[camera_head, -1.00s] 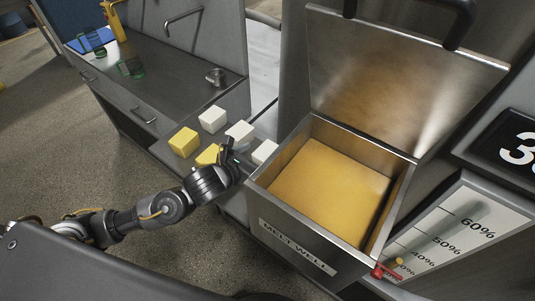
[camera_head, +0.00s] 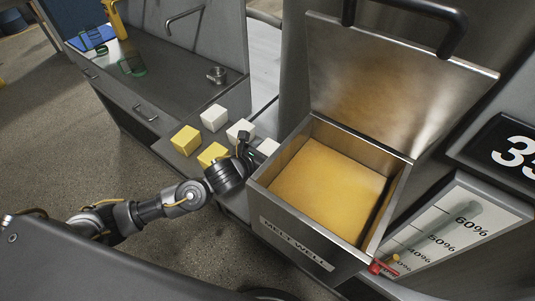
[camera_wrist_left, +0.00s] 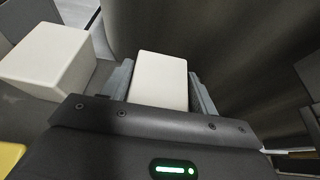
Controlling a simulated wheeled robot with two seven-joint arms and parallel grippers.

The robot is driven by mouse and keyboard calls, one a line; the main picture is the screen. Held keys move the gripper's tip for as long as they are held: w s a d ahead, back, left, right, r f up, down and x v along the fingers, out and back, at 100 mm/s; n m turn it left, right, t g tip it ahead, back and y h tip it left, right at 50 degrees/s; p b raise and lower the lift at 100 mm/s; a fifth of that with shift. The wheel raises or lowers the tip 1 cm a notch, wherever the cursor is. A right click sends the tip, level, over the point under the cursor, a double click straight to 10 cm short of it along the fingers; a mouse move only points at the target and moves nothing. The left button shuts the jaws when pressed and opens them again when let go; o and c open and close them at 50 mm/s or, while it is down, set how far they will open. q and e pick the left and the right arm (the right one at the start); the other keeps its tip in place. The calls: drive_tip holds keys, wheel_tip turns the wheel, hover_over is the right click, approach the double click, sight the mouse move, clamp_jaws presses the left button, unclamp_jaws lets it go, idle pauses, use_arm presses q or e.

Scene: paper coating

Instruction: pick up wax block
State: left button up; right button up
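Wax blocks stand on a steel shelf beside the melt well. The white block (camera_head: 267,147) nearest the well is partly hidden by my left gripper (camera_head: 247,146) in the head view. In the left wrist view, this white block (camera_wrist_left: 160,80) stands between the two fingers of my left gripper (camera_wrist_left: 161,86), with little room on either side. The fingers look open around it; firm contact is not visible. Other white blocks (camera_head: 240,131) (camera_head: 214,117) and yellow blocks (camera_head: 186,140) (camera_head: 212,154) stand to the left. My right gripper is out of view.
The melt well (camera_head: 292,246), with yellow wax (camera_head: 325,190) inside and its lid (camera_head: 400,85) raised, stands right of the blocks. A counter (camera_head: 160,72) with a metal cup (camera_head: 216,75) lies at the back left. A percentage gauge (camera_head: 455,235) is at the right.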

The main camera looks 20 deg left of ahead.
sight(267, 149)
use_arm(q)
drive_tip(key=c, duration=0.7)
wheel_tip(267, 149, up, 10)
drive_tip(key=shift+r, duration=0.1)
drive_tip(key=shift+a, duration=0.15)
